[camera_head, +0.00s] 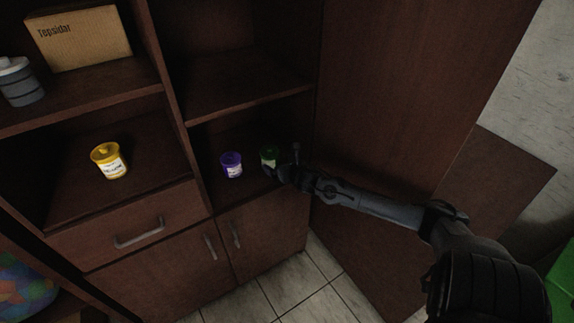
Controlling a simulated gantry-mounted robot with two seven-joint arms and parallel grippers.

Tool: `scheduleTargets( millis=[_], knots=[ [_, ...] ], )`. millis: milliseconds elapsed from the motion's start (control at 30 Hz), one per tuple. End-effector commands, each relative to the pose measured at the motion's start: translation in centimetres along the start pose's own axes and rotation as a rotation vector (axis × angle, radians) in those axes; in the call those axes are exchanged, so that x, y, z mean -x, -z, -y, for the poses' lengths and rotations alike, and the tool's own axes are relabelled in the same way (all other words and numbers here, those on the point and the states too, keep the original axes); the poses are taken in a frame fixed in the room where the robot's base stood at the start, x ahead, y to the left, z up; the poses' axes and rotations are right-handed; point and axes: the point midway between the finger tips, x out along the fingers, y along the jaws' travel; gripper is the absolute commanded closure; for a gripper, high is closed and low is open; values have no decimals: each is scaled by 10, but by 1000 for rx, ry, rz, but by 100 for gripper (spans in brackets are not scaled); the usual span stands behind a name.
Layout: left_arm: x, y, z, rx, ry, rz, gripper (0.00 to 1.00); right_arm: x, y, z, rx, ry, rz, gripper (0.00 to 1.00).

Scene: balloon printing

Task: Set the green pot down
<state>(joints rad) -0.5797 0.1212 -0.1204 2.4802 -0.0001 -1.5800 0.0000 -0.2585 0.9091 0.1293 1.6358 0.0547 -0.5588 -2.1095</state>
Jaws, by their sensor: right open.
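The green pot (268,154) stands on a lower right shelf of the dark wooden cabinet, to the right of a purple pot (232,165). My right gripper (280,171) is at the green pot's right front side and partly covers it. The gripper is open; its fingers are dark and small, so I cannot tell whether they touch the pot. The pot looks upright on the shelf board (217,192). My left gripper is not in view.
A yellow pot (109,161) stands in the left compartment above a drawer (128,228). A cardboard box (80,40) and a grey container (20,82) sit on the upper left shelf. The shelf above the purple and green pots (240,85) is empty. A dark cabinet side panel (400,90) rises on the right.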

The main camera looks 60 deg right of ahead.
Motion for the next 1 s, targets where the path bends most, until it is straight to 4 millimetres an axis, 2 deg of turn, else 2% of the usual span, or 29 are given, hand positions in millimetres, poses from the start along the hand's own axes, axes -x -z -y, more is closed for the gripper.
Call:
scheduleTargets(
  millis=[100, 300, 533, 633, 767, 867, 967, 1000],
  knots=[
    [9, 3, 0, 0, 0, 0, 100, 19, -1, 0, 2, 0, -3, 0],
    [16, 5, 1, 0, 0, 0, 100, 40, 0, 0, 1, 0, -3, 0],
    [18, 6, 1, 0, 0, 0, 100, 52, 1, 0, -2, 1, -2, 0],
    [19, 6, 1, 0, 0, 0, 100, 56, 8, -4, -37, 1, -16, 0],
    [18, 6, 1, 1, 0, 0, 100, 70, 39, -19, -199, 16, -81, 0],
    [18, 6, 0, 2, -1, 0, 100, 92, 78, -42, -435, 49, -172, 0],
    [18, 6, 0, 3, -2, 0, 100, 128, 123, -76, -746, 119, -285, 0],
    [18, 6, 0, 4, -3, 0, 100, 145, 140, -91, -880, 159, -332, 0]
  ],
)
